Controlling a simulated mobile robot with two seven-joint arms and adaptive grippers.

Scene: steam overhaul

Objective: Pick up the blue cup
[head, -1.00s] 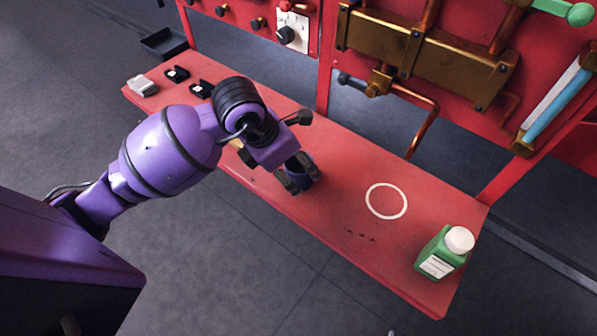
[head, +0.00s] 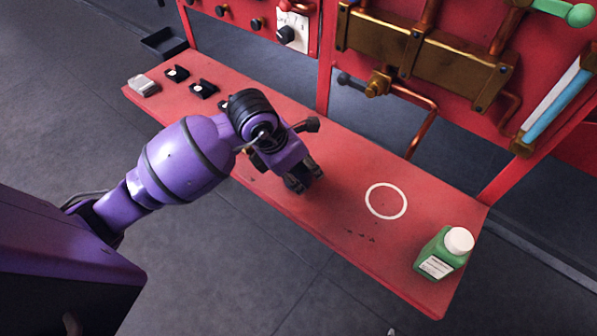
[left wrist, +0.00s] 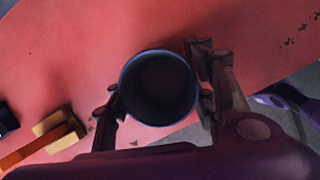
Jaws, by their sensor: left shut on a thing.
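The blue cup (left wrist: 160,88) shows in the left wrist view as a dark round opening with a blue rim, seen from above. My left gripper (left wrist: 158,104) has one finger on each side of the cup and is shut on it. In the head view my left gripper (head: 303,180) is over the middle of the red bench, and it hides most of the cup. I cannot tell whether the cup is touching the bench.
The red bench (head: 270,200) carries a white ring mark (head: 386,201) and a green bottle (head: 444,254) at its right end. Small black items (head: 203,89) and a grey block (head: 143,86) are at the left end. Brass pipework (head: 430,60) stands behind.

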